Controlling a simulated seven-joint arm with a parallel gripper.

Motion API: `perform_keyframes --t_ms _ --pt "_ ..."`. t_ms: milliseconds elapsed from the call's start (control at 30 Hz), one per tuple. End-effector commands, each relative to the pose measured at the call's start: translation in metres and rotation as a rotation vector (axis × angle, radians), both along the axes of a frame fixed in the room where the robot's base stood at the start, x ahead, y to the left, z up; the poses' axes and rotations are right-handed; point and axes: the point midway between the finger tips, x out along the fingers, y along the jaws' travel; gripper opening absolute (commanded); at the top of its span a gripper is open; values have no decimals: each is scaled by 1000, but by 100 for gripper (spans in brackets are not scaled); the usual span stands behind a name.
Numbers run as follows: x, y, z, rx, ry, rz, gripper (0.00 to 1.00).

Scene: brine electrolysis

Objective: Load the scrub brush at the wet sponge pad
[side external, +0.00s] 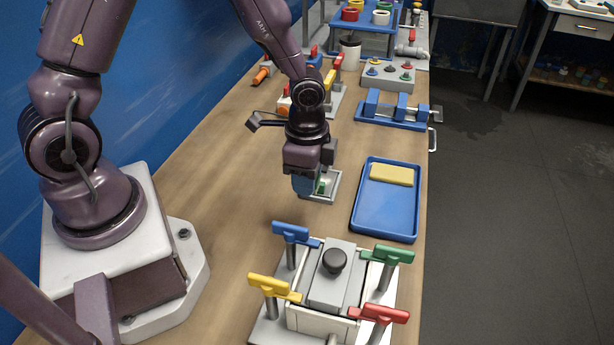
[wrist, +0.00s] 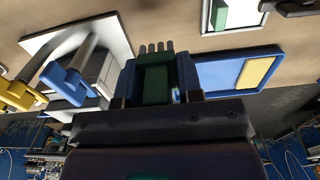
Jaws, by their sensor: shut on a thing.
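The scrub brush (wrist: 156,78) has a green body with grey bristles and shows in the wrist view between the blue fingers of my gripper (wrist: 158,88). My gripper is shut on it, with the bristles sticking out past the fingertips. In the side view my gripper (side external: 309,187) hangs over a shallow grey tray (side external: 316,198), and the brush is hard to make out there. The wet sponge pad (side external: 391,175) is a yellow block at the far end of a blue tray (side external: 385,219), right of my gripper. It also shows in the wrist view (wrist: 256,71).
In front stands a grey box (side external: 338,276) with a black knob and blue, green, yellow and red handles around it. A blue fixture (side external: 396,109) and a button box (side external: 388,76) stand farther back. Bare wood lies left of the grey tray.

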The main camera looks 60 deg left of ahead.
Motion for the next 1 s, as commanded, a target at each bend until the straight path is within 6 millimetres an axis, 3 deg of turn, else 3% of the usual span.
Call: perform_keyframes --t_ms 267,367,700,1000 --pt "-4 -5 -11 0 3 -10 15" --pt "11 -10 -21 -1 0 -3 15" --pt "115 -15 -46 -2 -1 25 15" --pt "197 0 -49 -1 0 37 15"
